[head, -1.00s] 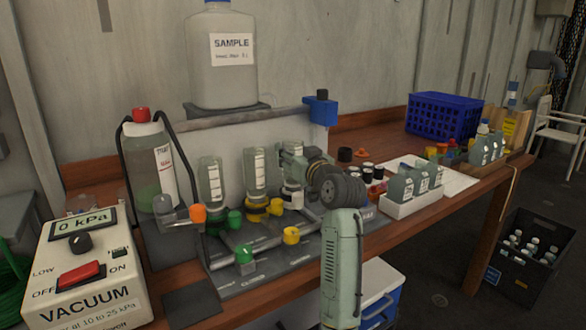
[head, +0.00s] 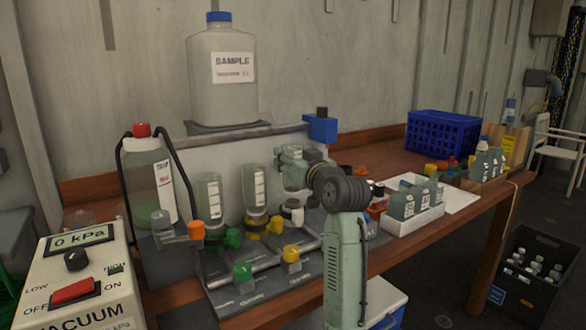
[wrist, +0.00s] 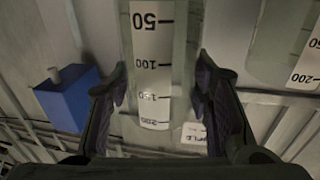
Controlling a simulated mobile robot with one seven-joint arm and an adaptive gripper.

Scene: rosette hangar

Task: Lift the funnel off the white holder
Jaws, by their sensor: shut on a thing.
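My gripper (head: 292,170) is above the third, rightmost place of the filter stand. In the wrist view its two dark fingers (wrist: 160,100) are shut on the sides of a clear funnel (wrist: 182,50) with a white printed scale. In the head view the held funnel is mostly hidden by my gripper and wrist. The white holder (head: 292,213) shows below my gripper, and its top looks uncovered. Two more clear funnels stand to the left, one over the yellow valve (head: 256,195) and one over the green valve (head: 209,200).
A blue block (head: 321,128) sits on the back panel, close behind my gripper. A large sample bottle (head: 222,75) stands on a shelf. A white tray of small bottles (head: 410,219) is to the right. A vacuum box (head: 75,280) is at the left.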

